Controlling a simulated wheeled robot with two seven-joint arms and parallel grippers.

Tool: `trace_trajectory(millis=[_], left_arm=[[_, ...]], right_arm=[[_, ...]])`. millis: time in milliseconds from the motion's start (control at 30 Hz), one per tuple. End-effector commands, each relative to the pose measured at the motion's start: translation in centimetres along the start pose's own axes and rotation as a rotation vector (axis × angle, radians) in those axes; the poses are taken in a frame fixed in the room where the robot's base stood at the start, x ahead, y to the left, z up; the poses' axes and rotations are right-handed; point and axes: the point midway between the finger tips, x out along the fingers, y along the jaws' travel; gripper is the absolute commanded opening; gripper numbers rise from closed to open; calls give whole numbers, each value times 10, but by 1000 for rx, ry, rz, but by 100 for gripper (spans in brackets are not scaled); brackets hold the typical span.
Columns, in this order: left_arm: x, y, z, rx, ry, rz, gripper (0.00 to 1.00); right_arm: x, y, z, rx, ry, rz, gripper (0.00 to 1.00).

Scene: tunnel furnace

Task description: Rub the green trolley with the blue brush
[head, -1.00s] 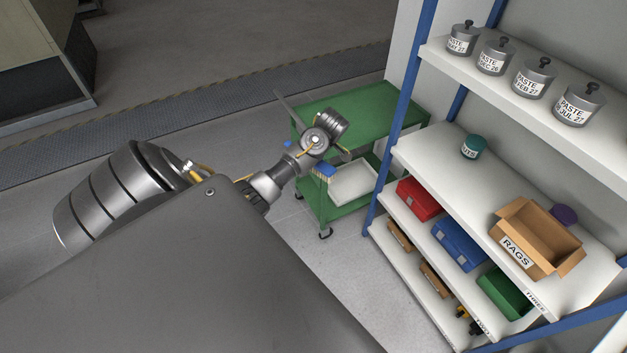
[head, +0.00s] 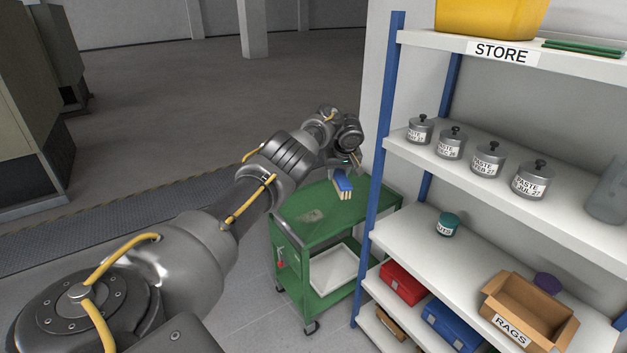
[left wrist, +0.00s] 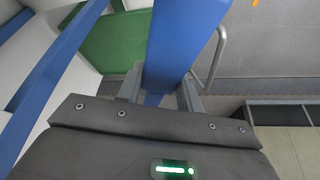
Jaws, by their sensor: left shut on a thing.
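The green trolley (head: 300,236) stands left of the shelf rack, with a dull greyish patch (head: 311,215) on its top. The blue brush (head: 342,182) has pale bristles pointing down over the far right part of the trolley top. I cannot tell whether the bristles touch it. My left gripper (head: 349,169) is shut on the brush; its fingers are mostly hidden in the head view. In the left wrist view the blue brush (left wrist: 180,40) sits between the fingers of the left gripper (left wrist: 160,92), with the green trolley (left wrist: 115,40) beyond. My right gripper is not in view.
The rack's blue upright (head: 382,125) stands close right of the trolley. Its shelves hold paste pots (head: 487,158), a teal pot (head: 447,224), a rags box (head: 525,310) and bins. A white tray (head: 335,270) lies on the trolley's lower shelf. Open floor lies behind.

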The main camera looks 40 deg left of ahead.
Motion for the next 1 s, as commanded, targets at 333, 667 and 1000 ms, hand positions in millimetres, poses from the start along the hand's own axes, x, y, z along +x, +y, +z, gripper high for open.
trace_trajectory(millis=[333, 667, 1000], left_arm=[[-31, 48, 51, 272, 7, 110, 18], [-47, 65, 103, 449, 2, 182, 18], [-89, 69, 215, 819, 0, 337, 18]], right_arm=[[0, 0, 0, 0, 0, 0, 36], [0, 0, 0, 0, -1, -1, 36], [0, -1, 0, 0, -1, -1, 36]])
